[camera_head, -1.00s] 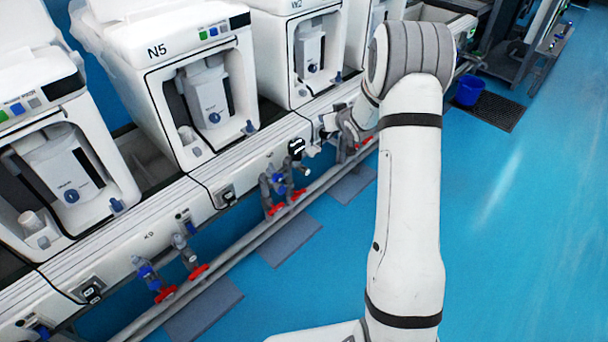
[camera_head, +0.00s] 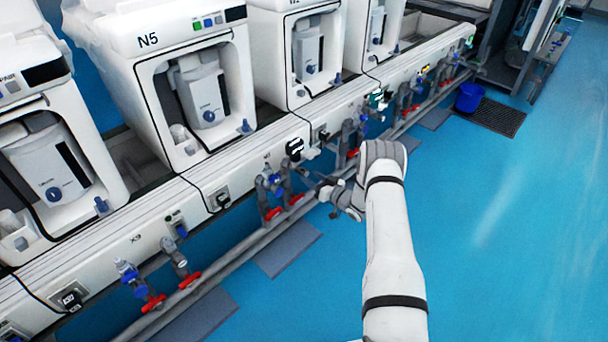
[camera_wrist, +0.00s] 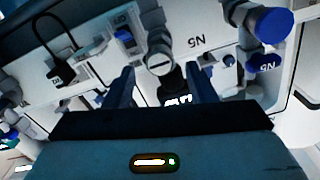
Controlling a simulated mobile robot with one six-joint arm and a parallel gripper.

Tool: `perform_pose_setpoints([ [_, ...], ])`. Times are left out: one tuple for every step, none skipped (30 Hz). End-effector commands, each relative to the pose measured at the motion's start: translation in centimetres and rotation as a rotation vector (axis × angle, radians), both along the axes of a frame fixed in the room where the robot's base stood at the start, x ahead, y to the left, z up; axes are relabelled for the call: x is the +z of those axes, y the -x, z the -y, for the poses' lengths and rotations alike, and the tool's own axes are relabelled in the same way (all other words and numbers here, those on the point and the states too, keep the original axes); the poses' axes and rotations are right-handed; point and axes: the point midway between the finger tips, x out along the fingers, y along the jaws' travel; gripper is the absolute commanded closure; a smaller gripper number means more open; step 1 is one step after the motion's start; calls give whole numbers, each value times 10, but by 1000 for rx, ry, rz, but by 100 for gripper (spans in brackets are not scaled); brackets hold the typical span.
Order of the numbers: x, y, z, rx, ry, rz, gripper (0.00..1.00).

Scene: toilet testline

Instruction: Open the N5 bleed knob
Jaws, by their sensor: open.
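The white unit marked N5 (camera_head: 150,60) stands on the bench at upper left in the head view. Valves with blue knobs and red handles (camera_head: 272,212) hang on the rail front below it. My gripper (camera_head: 322,186) is just right of these valves. In the wrist view, the gripper (camera_wrist: 161,88) is open, its fingers apart. A grey slotted fitting (camera_wrist: 160,62) shows between the fingers; I cannot tell its distance. I cannot tell which is the bleed knob.
A long grey pipe (camera_head: 235,240) runs below the valves, with grey mats (camera_head: 288,250) on the blue floor. A black plug with a cable (camera_wrist: 60,75) is at left in the wrist view. More valves (camera_head: 405,100) line the rail farther back. The right floor is clear.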

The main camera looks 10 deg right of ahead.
Motion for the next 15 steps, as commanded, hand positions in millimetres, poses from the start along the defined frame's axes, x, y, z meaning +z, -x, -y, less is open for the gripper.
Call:
perform_pose_setpoints([
  [-2, -7, -7, 3, 0, 2, 49],
  [-2, -11, -9, 2, 0, 2, 49],
  [-2, -16, -13, 2, 1, 1, 49],
  [-2, -20, -16, 2, 1, 1, 49],
  [-2, -23, -18, 2, 1, 1, 49],
  [-2, -27, -20, 1, 1, 1, 49],
  [-1, -29, -22, 1, 0, 0, 49],
  [-1, -31, -23, 0, 0, 0, 49],
  [-1, -33, -25, -1, 1, -1, 49],
  [-1, -34, -26, -1, 1, -1, 49],
  [-1, -35, -26, -1, 1, -1, 49],
  [0, -36, -27, -1, 1, -1, 49],
  [0, -37, -27, -1, 1, -1, 49],
  [0, -37, -27, -1, 1, -1, 49],
  [0, -37, -28, 0, 1, -1, 49],
])
